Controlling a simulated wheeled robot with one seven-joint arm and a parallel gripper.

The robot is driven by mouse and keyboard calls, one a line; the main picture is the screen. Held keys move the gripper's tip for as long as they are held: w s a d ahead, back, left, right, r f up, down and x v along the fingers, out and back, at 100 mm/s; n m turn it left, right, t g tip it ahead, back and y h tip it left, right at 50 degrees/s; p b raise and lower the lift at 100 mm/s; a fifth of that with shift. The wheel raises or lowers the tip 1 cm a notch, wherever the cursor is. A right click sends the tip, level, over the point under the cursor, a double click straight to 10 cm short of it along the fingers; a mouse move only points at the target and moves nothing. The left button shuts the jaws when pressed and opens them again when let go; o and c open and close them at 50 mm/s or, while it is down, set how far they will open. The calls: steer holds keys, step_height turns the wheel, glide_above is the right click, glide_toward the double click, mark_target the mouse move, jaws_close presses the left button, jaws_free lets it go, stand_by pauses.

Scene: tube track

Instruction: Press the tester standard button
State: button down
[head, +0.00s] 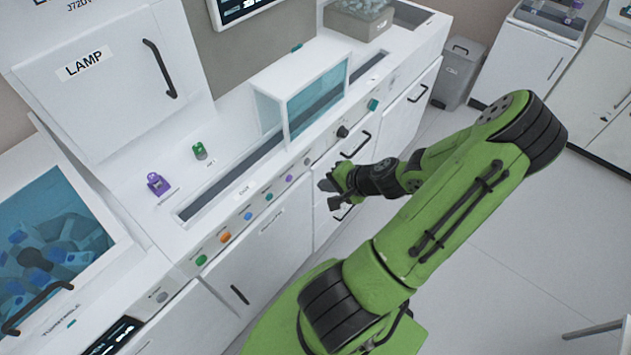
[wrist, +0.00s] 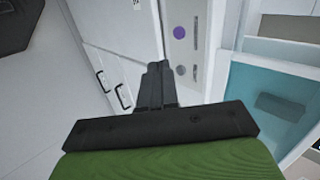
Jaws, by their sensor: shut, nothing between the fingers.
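A row of small buttons runs along the front strip of the white bench: green (head: 201,260), orange (head: 225,237), blue (head: 248,215), teal (head: 269,197) and purple (head: 289,178). Their labels are too small to read, so I cannot tell which is the tester standard button. My gripper (head: 328,193) is shut and empty, in front of the bench and apart from the strip. In the wrist view my gripper's shut fingers (wrist: 157,66) point along the bench front, beside the strip. A purple button (wrist: 180,32) shows beyond the fingertips.
A clear teal-sided box (head: 308,95) stands on the bench above the strip. A black knob (head: 343,131) sits farther along the strip. Drawer handles (head: 358,146) jut from the bench front.

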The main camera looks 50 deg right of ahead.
mark_target(290, 177)
steer(key=w+d+r+x, duration=0.1)
steer(key=x, duration=1)
steer(key=shift+w+a+r+b, duration=0.35)
steer(key=shift+w+a+b, duration=0.05)
steer(key=shift+a, duration=0.05)
steer(key=shift+w, duration=0.1)
steer(key=shift+w, duration=0.6)
steer(key=shift+w+a+r, duration=0.1)
steer(key=shift+r, duration=0.05)
